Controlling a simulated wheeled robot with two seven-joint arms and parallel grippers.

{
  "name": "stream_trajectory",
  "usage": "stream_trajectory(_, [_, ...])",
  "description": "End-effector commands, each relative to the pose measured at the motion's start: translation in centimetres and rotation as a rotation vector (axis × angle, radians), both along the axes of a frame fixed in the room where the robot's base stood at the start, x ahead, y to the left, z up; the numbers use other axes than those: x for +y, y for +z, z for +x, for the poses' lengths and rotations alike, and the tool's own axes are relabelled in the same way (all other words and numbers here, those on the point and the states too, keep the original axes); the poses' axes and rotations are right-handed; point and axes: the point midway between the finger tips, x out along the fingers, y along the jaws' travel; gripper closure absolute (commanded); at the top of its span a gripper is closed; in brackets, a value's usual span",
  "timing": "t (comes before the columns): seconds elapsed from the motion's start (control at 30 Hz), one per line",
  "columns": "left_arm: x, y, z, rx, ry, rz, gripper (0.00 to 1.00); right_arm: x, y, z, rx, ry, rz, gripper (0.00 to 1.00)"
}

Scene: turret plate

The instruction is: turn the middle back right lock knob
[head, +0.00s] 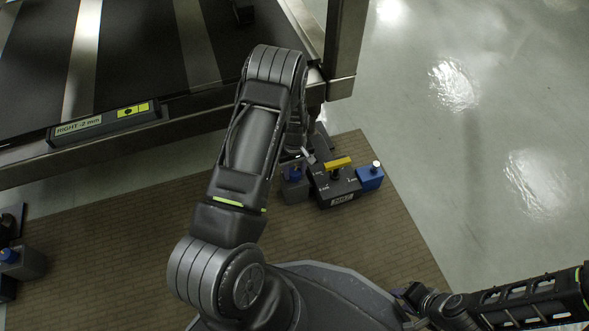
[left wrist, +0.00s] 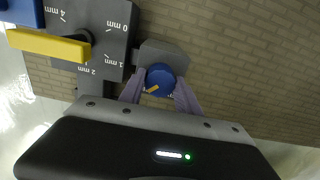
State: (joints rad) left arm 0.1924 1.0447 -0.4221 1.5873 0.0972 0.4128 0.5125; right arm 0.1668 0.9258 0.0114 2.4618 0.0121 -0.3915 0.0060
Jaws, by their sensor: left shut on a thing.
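In the left wrist view a round blue lock knob (left wrist: 160,79) with a yellow mark sits on a grey block (left wrist: 163,55). My left gripper (left wrist: 159,86) is shut on this knob, one finger on each side. In the head view the grey block (head: 295,190) stands on the brown floor mat beside a dark dial box (head: 340,198), and my left arm partly hides it. The dial box has a yellow lever (left wrist: 45,45) and a scale in mm. My right gripper (head: 412,298) is low at the right; its fingers are too unclear to read.
A blue block (head: 370,180) with a pale-topped knob stands on the other side of the dial box. A metal-framed table (head: 110,150) with a "RIGHT -2 mm" label rises at upper left. Another blue knob unit (head: 22,262) is at far left. The mat's right side is clear.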

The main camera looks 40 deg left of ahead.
Motion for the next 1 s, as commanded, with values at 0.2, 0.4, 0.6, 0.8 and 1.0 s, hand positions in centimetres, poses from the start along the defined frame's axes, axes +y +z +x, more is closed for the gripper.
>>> stream_trajectory(0.2, [-0.16,-0.04,-0.09,0.003,-0.038,-0.003,1.00,0.00,0.02,-0.01,0.000,0.000,0.000,0.64])
stream_trajectory(0.4, [-0.16,-0.05,-0.10,0.003,-0.042,-0.003,1.00,0.01,0.01,-0.01,0.000,0.000,0.000,0.64])
stream_trajectory(0.6, [-0.16,-0.05,-0.10,0.003,-0.041,-0.003,0.55,0.01,0.01,-0.01,0.000,0.000,0.000,0.64])
stream_trajectory(0.8, [-0.08,-0.02,-0.06,0.002,-0.040,-0.001,0.39,0.00,0.02,0.00,0.000,0.000,0.000,0.64])
stream_trajectory(1.0, [-0.04,0.00,-0.03,0.001,-0.039,-0.001,0.39,0.00,0.02,0.00,0.000,0.000,0.000,0.64])
